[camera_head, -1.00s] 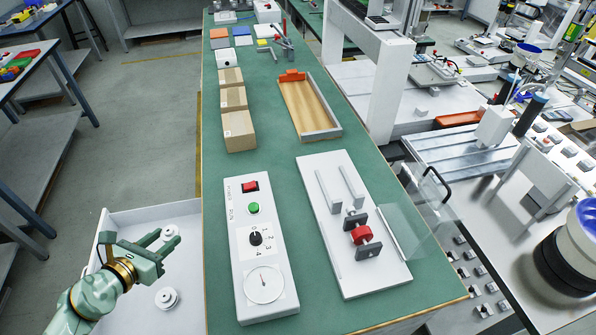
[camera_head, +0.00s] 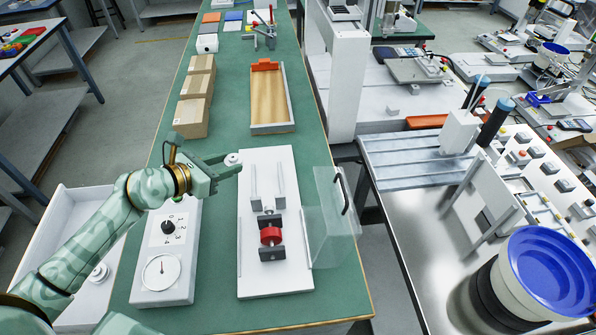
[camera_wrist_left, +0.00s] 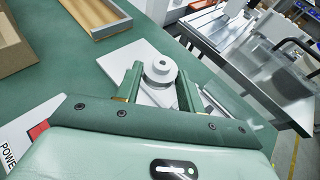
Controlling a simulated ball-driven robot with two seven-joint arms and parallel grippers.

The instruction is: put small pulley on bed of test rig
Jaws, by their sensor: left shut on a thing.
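The small pulley (camera_head: 232,158) is a white stepped disc, held between the fingertips of my left gripper (camera_head: 228,168). It also shows in the left wrist view (camera_wrist_left: 160,69), with one finger on each side. My left gripper is shut on it, over the far left end of the test rig's white bed (camera_head: 251,285). The pulley appears to be above the bed; the exact gap is hard to tell. The rig carries two upright white rails, a red roller (camera_head: 271,236) between dark blocks and a clear guard (camera_head: 328,228) swung out to the right. My right gripper is not in view.
A control box (camera_head: 162,278) stands left of the rig, partly under my left arm. An open white drawer (camera_head: 56,215) at the left holds another white pulley (camera_head: 98,272). Cardboard boxes (camera_head: 187,118) and a wooden tray (camera_head: 269,95) stand farther back.

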